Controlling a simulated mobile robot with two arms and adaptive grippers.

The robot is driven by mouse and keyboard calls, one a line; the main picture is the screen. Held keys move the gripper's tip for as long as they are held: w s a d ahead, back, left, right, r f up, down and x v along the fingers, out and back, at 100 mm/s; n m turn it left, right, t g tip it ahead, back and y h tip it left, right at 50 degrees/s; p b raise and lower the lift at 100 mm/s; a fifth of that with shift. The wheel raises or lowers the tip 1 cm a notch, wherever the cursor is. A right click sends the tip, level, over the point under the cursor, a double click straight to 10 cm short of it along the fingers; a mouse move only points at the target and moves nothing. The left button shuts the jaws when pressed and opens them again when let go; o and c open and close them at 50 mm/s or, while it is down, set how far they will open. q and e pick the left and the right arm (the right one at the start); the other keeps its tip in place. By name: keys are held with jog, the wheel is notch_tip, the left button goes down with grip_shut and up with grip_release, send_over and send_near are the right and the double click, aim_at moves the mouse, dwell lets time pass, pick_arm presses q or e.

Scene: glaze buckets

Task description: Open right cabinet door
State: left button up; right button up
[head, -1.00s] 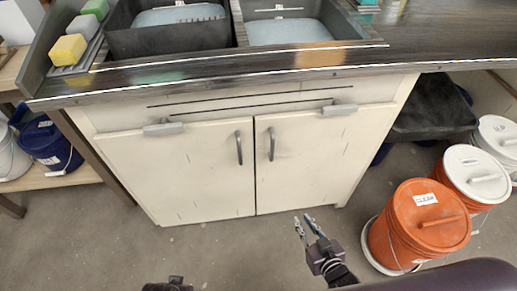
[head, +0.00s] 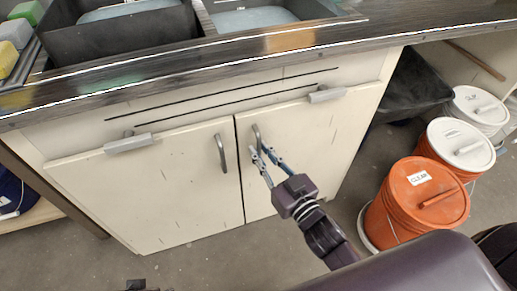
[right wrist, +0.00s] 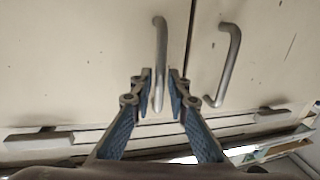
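The right cabinet door (head: 310,150) is cream coloured and shut, flush with the left door (head: 160,190). Its curved grey handle (head: 257,138) stands near the seam between the doors. It also shows in the right wrist view (right wrist: 161,50). My right gripper (head: 267,152) is open at this handle. In the right wrist view its blue-padded fingers (right wrist: 160,78) lie one on each side of the handle bar, with gaps visible. Contact cannot be told. The left door's handle (head: 220,153) also shows in the right wrist view (right wrist: 229,62). My left gripper's fingers are not seen.
A dark countertop (head: 190,62) with sinks overhangs the doors. Grey latches sit at the door tops, left (head: 128,143) and right (head: 327,94). An orange bucket (head: 400,205) and white-lidded buckets (head: 460,143) stand at the right. The floor before the left door is clear.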

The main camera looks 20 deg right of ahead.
jog(key=shift+w+a, duration=0.15)
jog(key=shift+w, duration=0.55)
grip_shut()
